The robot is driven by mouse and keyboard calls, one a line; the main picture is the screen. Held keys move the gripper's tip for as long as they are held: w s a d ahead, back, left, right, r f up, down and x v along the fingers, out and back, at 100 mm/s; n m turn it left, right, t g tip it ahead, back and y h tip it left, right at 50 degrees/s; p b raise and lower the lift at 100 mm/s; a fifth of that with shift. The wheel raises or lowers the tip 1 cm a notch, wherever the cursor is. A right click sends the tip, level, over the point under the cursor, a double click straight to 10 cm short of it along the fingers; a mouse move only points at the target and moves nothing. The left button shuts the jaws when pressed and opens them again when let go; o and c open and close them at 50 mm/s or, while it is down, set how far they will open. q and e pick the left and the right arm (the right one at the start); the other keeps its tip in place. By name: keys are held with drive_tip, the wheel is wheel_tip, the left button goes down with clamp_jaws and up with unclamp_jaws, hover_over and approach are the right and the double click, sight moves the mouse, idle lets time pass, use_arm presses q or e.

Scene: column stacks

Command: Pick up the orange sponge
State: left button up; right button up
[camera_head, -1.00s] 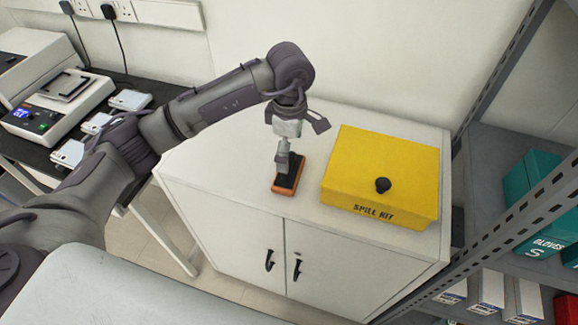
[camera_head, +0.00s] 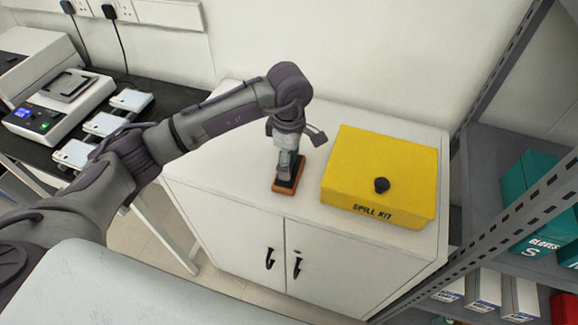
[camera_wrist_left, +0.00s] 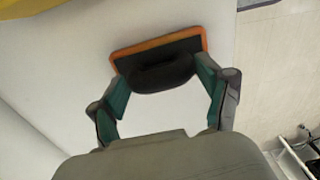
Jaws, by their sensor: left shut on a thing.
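The orange sponge (camera_head: 287,188) lies on top of the white cabinet, to the left of the yellow spill kit box. It has a dark upper part with a raised black grip, and its orange edge also shows in the left wrist view (camera_wrist_left: 158,45). My left gripper (camera_head: 287,172) points down over it, its fingers closed about the dark grip. In the left wrist view the left gripper's fingers (camera_wrist_left: 158,88) stand on both sides of the grip. The sponge seems to rest on the cabinet top. My right gripper does not show.
The yellow spill kit box (camera_head: 380,175) with a black knob stands close on the right. The white cabinet (camera_head: 235,175) has bare room left of the sponge. A metal shelf (camera_head: 500,190) with boxes is at the right. A dark bench (camera_head: 135,95) with instruments is at the left.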

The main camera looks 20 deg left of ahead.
sight(291, 160)
use_arm(q)
drive_tip(key=shift+r, duration=0.15)
drive_tip(key=shift+w+r, duration=0.1)
drive_tip(key=shift+r, duration=0.15)
drive_tip(key=r, duration=0.1)
drive_tip(key=r+b, duration=0.2)
drive_tip(key=shift+s+d+r, duration=0.3)
drive_tip(key=shift+s+d, duration=0.05)
drive_tip(key=s+d+r+b, duration=0.1)
drive_tip(key=s+d+r, duration=0.5)
drive_tip(key=s+d, duration=0.1)
drive_tip(key=shift+s+r+b, duration=0.3)
drive_tip(key=shift+s, duration=0.3)
